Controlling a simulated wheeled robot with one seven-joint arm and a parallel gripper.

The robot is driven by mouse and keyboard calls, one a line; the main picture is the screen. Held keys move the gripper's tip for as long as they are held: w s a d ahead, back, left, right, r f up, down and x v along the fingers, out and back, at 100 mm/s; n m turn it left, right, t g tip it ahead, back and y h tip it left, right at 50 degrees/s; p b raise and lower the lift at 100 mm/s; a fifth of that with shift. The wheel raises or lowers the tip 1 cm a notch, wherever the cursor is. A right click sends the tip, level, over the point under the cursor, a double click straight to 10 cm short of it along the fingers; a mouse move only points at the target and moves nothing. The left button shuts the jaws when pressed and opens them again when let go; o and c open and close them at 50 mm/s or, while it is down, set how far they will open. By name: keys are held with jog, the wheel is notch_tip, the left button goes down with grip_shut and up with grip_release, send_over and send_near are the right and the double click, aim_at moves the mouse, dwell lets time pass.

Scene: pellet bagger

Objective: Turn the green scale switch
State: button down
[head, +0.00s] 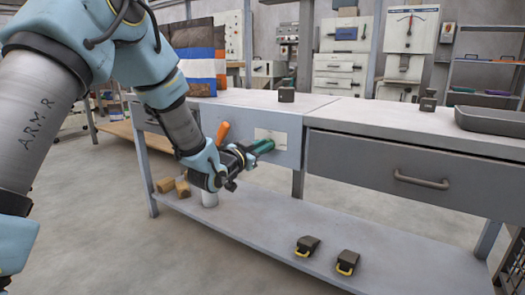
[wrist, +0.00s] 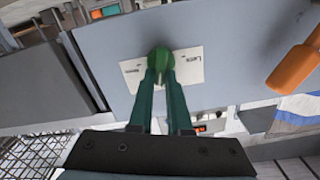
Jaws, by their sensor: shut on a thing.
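The green scale switch (wrist: 160,60) is a knob on the light grey front panel of the bench, over a white label plate (wrist: 188,66) with small lettering. In the head view the green switch (head: 264,145) shows at the tip of my gripper. My gripper (head: 252,153) reaches the panel from the left front, with its fingers pointing at the switch. In the wrist view its two dark green fingers (wrist: 161,80) close on the knob from both sides. The near side of the knob is partly hidden between the fingertips.
An orange handle (head: 222,132) sticks out of the same panel, left of my gripper; it also shows in the wrist view (wrist: 294,66). A drawer (head: 410,178) is at the right. Two dark blocks with yellow handles (head: 308,245) lie on the lower shelf.

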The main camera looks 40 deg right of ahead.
jog(key=shift+s+f+m+b, duration=0.1)
jog(key=shift+f+m+b, duration=0.05)
jog(key=shift+m+b, duration=1.25)
jog(key=shift+s+f+m+b, duration=0.15)
jog(key=shift+m+b, duration=0.8)
jog(key=shift+m, duration=0.9)
jog(key=shift+s+f+m+b, duration=0.1)
jog(key=shift+m+b, duration=1.05)
jog(key=shift+m, duration=0.5)
jog(key=c, duration=0.9)
grip_release()
jog(key=shift+o, duration=0.2)
jog(key=shift+r, duration=0.1)
jog(key=p+v, duration=0.2)
jog(key=v, duration=0.8)
jog(key=shift+a, duration=0.35)
